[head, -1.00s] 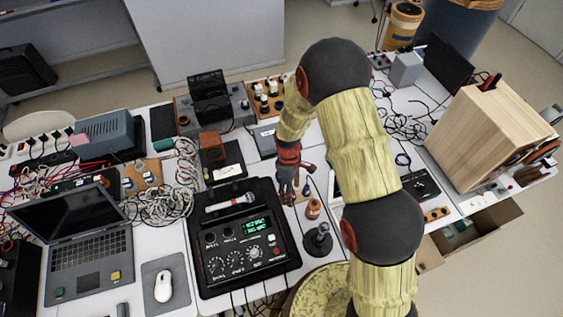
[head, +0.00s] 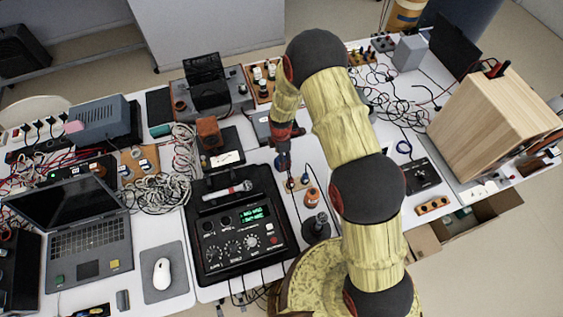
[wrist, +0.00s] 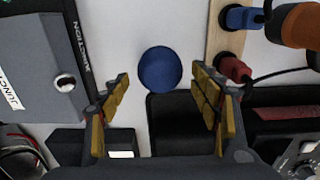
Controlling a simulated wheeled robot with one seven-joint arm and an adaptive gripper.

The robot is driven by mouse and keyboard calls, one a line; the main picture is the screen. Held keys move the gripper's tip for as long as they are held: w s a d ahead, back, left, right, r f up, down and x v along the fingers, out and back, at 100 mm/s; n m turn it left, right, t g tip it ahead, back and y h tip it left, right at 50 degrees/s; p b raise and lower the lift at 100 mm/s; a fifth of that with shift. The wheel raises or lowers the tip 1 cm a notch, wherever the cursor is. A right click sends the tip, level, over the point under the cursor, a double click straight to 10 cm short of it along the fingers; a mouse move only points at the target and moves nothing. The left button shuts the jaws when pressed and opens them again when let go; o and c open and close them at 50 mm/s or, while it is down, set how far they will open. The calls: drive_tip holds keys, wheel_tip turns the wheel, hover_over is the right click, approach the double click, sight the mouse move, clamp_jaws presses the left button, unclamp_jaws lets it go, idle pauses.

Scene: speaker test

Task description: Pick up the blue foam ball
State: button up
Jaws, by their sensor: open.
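The blue foam ball (wrist: 160,68) lies on the white tabletop in the wrist view, just beyond and between my fingertips. My gripper (wrist: 161,90) is open, with yellow-padded fingers on either side below the ball and nothing between them. In the head view my gripper (head: 284,160) points down over the table, just right of the black control box. I cannot make out the ball in the head view; my gripper and arm may hide it.
In the wrist view a grey junction box (wrist: 45,62) is left of the ball, and a wooden strip (wrist: 222,45) with blue and red plugs is right. An orange-brown cylinder (wrist: 303,25) is at upper right. In the head view, the control box (head: 238,235) carries a microphone (head: 228,191).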

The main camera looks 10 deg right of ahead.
drive_tip(key=shift+d+f, duration=0.15)
drive_tip(key=shift+f, duration=2.05)
drive_tip(key=shift+c, duration=0.2)
drive_tip(key=c, duration=0.8)
drive_tip(key=shift+r, duration=0.1)
